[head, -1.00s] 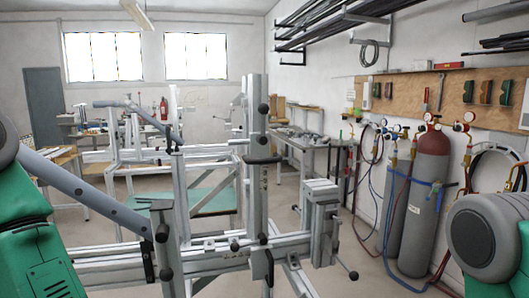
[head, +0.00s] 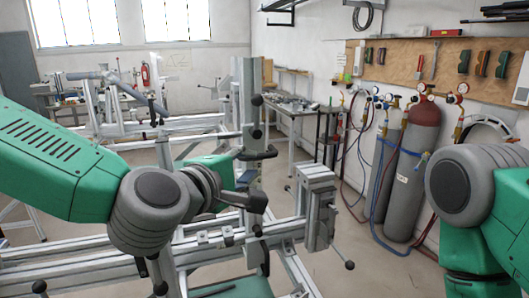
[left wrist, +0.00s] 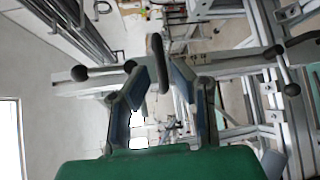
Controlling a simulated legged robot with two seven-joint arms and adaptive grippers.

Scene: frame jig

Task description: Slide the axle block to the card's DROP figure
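The frame jig of pale metal profiles has a tall upright post (head: 249,105). A black lever handle (head: 256,153) sticks out from this post; it also shows in the left wrist view (left wrist: 158,62). A pale block (head: 317,190) stands at the right end of the jig's horizontal rail (head: 285,230). I cannot tell for sure which part is the axle block, and no readable card shows. My left gripper (head: 246,172) is at the post, partly hidden by my wrist. In the left wrist view its fingers (left wrist: 163,80) are apart, with the black handle at the gap. Contact is unclear. My right gripper is out of view.
Dark clamp knobs (head: 349,265) stick out around the jig. Gas cylinders (head: 412,170) with hoses stand at the right wall under a tool board (head: 435,62). A workbench (head: 295,108) is behind. Open floor lies between the jig and cylinders.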

